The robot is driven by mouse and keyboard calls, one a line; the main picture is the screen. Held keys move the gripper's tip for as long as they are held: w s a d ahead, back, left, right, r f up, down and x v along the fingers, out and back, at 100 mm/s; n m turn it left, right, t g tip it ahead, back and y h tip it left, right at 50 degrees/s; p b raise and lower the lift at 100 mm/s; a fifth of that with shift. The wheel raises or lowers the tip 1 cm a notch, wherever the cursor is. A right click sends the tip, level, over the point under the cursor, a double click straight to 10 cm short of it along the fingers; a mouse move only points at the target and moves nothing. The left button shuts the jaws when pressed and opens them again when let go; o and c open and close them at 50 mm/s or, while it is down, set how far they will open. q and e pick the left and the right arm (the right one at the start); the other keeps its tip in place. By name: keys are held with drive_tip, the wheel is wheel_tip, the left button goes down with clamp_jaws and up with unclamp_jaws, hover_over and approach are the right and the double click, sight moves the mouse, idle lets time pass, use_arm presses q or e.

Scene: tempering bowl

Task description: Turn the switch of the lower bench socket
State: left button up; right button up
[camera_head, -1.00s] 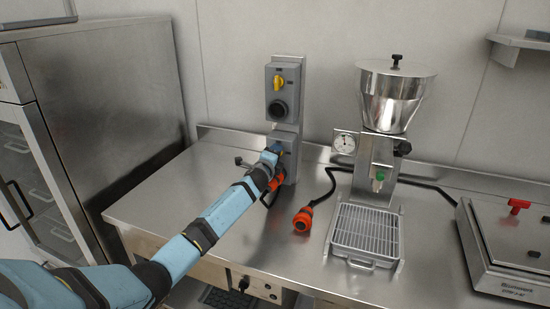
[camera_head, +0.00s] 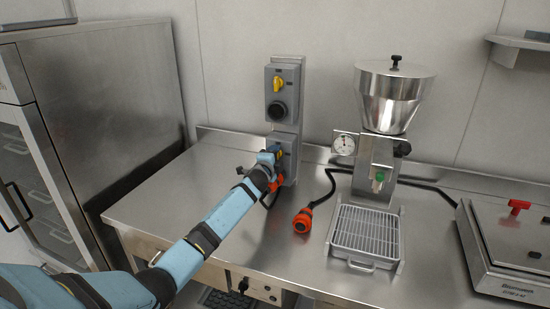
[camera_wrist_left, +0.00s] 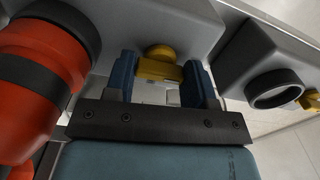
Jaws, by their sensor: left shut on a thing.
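The lower bench socket (camera_head: 291,143) is a grey box on the upright panel, below a matching upper socket (camera_head: 283,90). Its yellow switch (camera_wrist_left: 160,68) sits between the two blue fingers of my left gripper (camera_wrist_left: 161,80) in the left wrist view. My left gripper (camera_head: 274,153) is shut on this switch, at the front of the lower box. In the head view the gripper largely hides the switch. An orange-red plug (camera_wrist_left: 40,75) with a black collar sits at the lower socket's outlet, beside the gripper. My right gripper is not in view.
A loose orange plug (camera_head: 303,220) on a black cable lies on the steel bench (camera_head: 180,205). A machine with a steel hopper (camera_head: 391,98) and a grated tray (camera_head: 366,236) stands to the right. A scale (camera_head: 510,250) is at the far right.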

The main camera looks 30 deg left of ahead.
use_arm(q)
drive_tip(key=o, duration=0.9)
drive_tip(key=v, duration=1.4)
drive_tip(key=shift+w, duration=0.1)
